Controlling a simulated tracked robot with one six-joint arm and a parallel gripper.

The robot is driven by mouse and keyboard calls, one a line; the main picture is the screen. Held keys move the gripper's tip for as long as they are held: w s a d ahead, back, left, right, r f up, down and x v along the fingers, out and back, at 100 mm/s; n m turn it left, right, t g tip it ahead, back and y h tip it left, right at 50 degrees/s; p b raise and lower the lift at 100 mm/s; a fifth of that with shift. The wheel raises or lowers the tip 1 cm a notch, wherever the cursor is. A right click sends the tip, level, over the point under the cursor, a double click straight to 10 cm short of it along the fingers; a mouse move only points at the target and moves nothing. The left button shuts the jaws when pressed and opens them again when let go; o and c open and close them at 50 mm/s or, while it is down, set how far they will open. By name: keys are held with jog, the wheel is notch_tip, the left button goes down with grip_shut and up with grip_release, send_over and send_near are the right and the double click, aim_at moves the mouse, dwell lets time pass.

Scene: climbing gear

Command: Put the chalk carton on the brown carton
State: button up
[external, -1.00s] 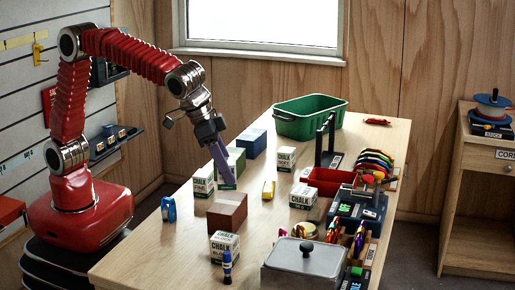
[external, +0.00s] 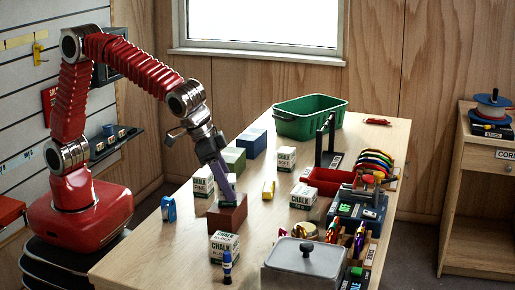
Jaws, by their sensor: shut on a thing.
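The brown carton (external: 230,218) stands upright near the front left of the table. My gripper (external: 229,196) points down at a slant just over its top, its long pale purple fingers shut. A small white thing, which looks like the chalk carton (external: 214,203), shows at the fingertips and is mostly hidden by them. I cannot tell whether it touches the brown carton. Other white-and-green chalk cartons stand left of the gripper (external: 203,183), in front of the brown carton (external: 223,246), and to its right (external: 302,196) and (external: 286,158).
A green carton (external: 232,158) and a blue carton (external: 252,141) stand behind. A green bin (external: 310,127) is at the back. A yellow thing (external: 268,190) lies right of the brown carton, and a blue bottle (external: 227,266) stands in front. Racks and a grey lidded box (external: 303,262) fill the right side.

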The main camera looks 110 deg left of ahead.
jog(key=shift+f, duration=0.1)
jog(key=o, duration=1.1)
jog(key=v, duration=1.2)
jog(key=shift+s, duration=0.1)
